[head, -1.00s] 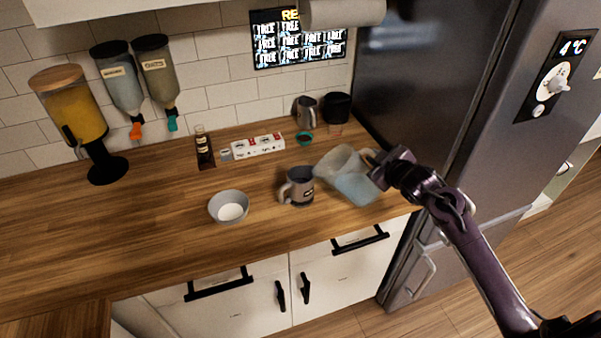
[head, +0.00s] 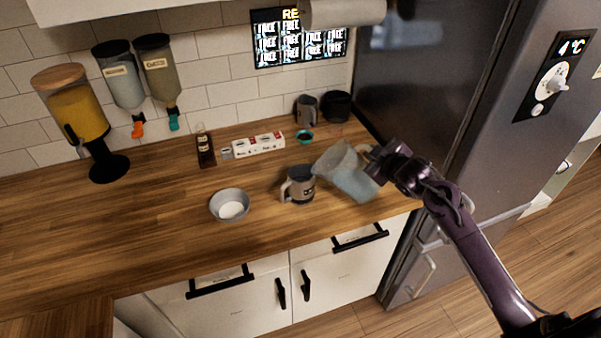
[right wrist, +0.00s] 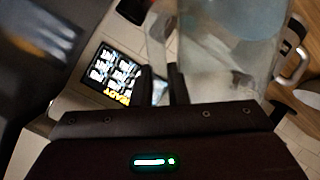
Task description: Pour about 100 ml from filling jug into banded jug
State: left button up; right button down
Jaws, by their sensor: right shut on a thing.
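The filling jug (head: 350,175) is clear with a bluish content and is held tilted, its mouth to the upper left, beside the banded jug. My right gripper (head: 374,158) is shut on the filling jug's handle; the clear jug also fills the upper part of the right wrist view (right wrist: 225,50), with my gripper fingers (right wrist: 162,85) at its handle. The banded jug (head: 301,188) is grey with a darker band and stands upright on the counter, its handle to the left. No stream between the jugs can be made out. My left gripper is not in view.
A bowl with white content (head: 230,204) stands left of the banded jug. Behind are a white box strip (head: 258,146), a dark bottle (head: 205,150), another grey jug (head: 306,110) and a black container (head: 337,107). The fridge (head: 430,80) bounds the right.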

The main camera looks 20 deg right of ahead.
jog(key=shift+w+d+r, duration=0.1)
jog(key=shift+w+r, duration=0.05)
jog(key=shift+w, duration=0.05)
jog(key=shift+r, duration=0.1)
jog(key=shift+a+r, duration=0.15)
jog(key=shift+a, duration=0.15)
jog(key=shift+w+d+h, duration=0.1)
jog(key=shift+d+h, duration=0.05)
jog(key=shift+h, duration=0.15)
jog(key=shift+r, duration=0.15)
jog(key=shift+a+r, duration=0.15)
jog(key=shift+a, duration=0.2)
